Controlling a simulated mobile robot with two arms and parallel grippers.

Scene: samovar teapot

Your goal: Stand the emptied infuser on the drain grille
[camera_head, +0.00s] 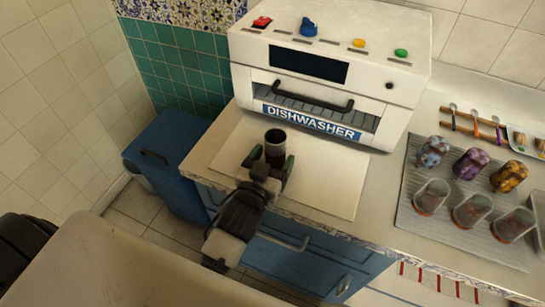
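A dark, glossy cylinder that looks like the infuser (275,143) stands roughly upright over the pale board in front of the dishwasher. My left gripper (273,165) is at its lower part, with a green-tipped finger on either side. Whether the fingers press on it or only flank it cannot be told. The gripper hides its foot, and its contents are too dark to make out. A grey ribbed tray (416,196) on the right of the counter may be the drain grille; several jars and glasses stand on it. My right gripper is not in view.
The white dishwasher (330,68) with a bar handle stands close behind the infuser. The pale board (325,188) is bare on its right side. Utensils on a wooden rack (460,122) and a small tray lie at the far right.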

